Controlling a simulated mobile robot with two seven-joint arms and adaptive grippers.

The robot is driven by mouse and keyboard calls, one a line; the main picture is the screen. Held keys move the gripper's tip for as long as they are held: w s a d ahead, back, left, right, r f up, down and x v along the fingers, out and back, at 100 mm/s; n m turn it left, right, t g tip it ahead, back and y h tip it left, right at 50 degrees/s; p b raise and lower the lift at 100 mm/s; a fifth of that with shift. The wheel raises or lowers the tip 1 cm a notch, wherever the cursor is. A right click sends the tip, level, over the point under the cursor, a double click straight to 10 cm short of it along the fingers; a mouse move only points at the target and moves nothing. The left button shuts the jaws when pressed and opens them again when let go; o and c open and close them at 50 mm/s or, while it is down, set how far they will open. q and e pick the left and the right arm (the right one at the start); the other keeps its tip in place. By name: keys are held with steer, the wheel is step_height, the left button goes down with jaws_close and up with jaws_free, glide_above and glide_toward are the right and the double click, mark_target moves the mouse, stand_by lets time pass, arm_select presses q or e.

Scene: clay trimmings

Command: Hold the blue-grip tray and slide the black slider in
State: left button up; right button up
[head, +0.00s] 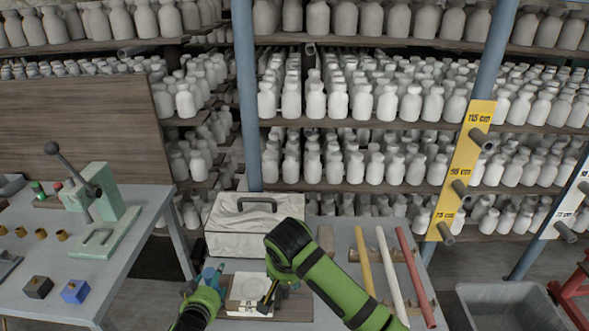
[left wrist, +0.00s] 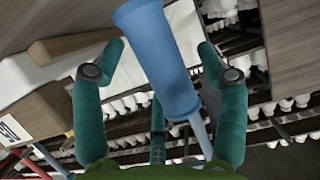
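The blue grip (head: 210,274) of the tray shows beside my left gripper (head: 206,284) in the head view. In the left wrist view the blue grip (left wrist: 165,65) stands between the widely spread fingers of my left gripper (left wrist: 162,62), with a clear gap on the right. A pale tray (head: 247,291) with a round shape in it lies on the table to the right of the grip. A dark piece, perhaps the black slider (head: 266,297), is at its right edge. My right gripper (head: 275,290) is there too, largely hidden by its own arm, so its fingers cannot be judged.
A white patterned box (head: 238,235) with a dark handle stands behind the tray. Yellow, white and red rods (head: 393,265) lie in a rack to the right. A green press (head: 100,215) stands on the left table. Shelves of white bottles fill the back.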

arm_select(q)
steer(key=shift+w+r, duration=0.15)
steer(key=shift+r, duration=0.1)
